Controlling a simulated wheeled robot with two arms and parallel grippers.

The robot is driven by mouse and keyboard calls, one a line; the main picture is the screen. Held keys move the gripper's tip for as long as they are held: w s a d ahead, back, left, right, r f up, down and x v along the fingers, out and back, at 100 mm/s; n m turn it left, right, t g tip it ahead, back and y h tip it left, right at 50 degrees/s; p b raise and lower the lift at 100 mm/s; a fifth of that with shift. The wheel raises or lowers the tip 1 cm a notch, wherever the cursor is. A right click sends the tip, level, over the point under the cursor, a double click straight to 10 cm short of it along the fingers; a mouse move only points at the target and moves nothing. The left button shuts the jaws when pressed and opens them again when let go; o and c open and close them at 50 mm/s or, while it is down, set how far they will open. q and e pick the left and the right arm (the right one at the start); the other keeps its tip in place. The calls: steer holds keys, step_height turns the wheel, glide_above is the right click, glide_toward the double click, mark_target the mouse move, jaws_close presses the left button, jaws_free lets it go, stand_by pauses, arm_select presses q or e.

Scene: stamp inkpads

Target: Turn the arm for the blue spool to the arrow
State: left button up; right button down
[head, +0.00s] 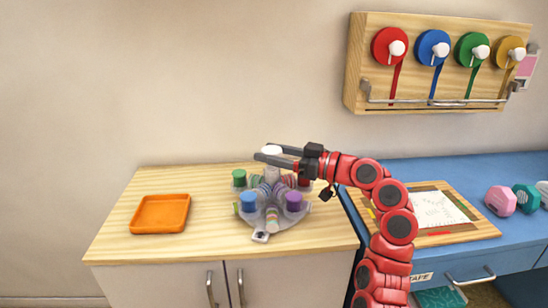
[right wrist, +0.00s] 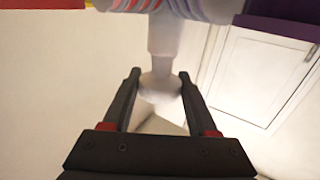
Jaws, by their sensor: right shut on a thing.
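A grey round stand (head: 284,219) on the wooden counter carries several coloured pieces around a central post. The blue spool (head: 249,201) is at its front left. The purple one (head: 294,201) is at the front right, and the green one (head: 239,177) is at the back left. A small white marker (head: 260,237) sits at the stand's front edge; I cannot make out an arrow on it. My right gripper (head: 263,154) is shut on the white knob (head: 271,150) atop the post. In the right wrist view its fingers are on both sides of the knob (right wrist: 160,86).
An empty orange tray (head: 160,213) is left on the counter. A wall rack (head: 437,80) holds red, blue, green and yellow rolls. On the blue table at right are a wooden board (head: 480,229) with paper and some dumbbells (head: 501,200). Counter front left is clear.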

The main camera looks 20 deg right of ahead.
steer(key=shift+d+r+n+g+y, duration=0.1)
steer(key=shift+n+g+y, duration=0.6)
steer(key=shift+g, duration=0.3)
steer(key=shift+n+g+y+p, duration=0.4)
steer(key=shift+n+g+y, duration=0.3)
steer(key=shift+n+g, duration=0.4)
steer(key=shift+n+g+y, duration=0.3)
steer(key=shift+g, duration=0.4)
steer(key=shift+c, duration=1)
jaws_free()
steer(key=shift+a, duration=0.2)
steer(key=p+v, duration=0.2)
steer(key=v, duration=1.5)
steer(key=shift+d, duration=0.25)
steer(key=shift+s, duration=0.15)
